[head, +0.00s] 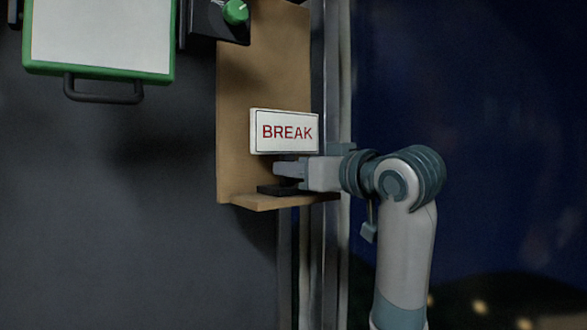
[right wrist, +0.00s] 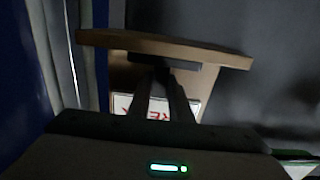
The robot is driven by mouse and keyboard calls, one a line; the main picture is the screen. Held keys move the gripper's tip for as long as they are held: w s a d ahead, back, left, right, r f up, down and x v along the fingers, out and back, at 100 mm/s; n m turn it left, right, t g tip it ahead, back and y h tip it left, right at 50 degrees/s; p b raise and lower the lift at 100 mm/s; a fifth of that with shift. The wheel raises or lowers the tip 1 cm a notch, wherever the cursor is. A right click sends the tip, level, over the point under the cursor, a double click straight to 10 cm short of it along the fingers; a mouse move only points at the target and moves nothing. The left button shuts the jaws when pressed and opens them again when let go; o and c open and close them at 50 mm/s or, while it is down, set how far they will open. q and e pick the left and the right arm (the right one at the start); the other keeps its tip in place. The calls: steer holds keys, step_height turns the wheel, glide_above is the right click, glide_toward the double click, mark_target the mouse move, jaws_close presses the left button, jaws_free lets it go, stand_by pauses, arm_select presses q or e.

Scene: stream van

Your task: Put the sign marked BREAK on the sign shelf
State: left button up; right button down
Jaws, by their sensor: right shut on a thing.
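The white sign marked BREAK (head: 287,132) in red letters is upright at the wooden sign shelf (head: 266,203), in front of its back board. My right gripper (head: 281,170) is shut on the sign's lower part, just above the shelf ledge. A dark block (head: 277,190) lies on the ledge below the gripper. In the right wrist view the fingers (right wrist: 164,85) reach over the sign (right wrist: 130,104), which is partly hidden, toward the shelf (right wrist: 210,53). I cannot tell whether the sign's base touches the block. My left gripper is not in view.
A green-framed white panel (head: 100,35) with a dark handle (head: 103,95) hangs at the upper left. A dark box with a green knob (head: 235,12) is beside the top of the back board. A metal post (head: 338,80) runs behind my right wrist. The dark wall at lower left is clear.

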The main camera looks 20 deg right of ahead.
steer(key=c, duration=1.8)
jaws_free()
steer(key=shift+f, duration=0.1)
steer(key=shift+o, duration=0.9)
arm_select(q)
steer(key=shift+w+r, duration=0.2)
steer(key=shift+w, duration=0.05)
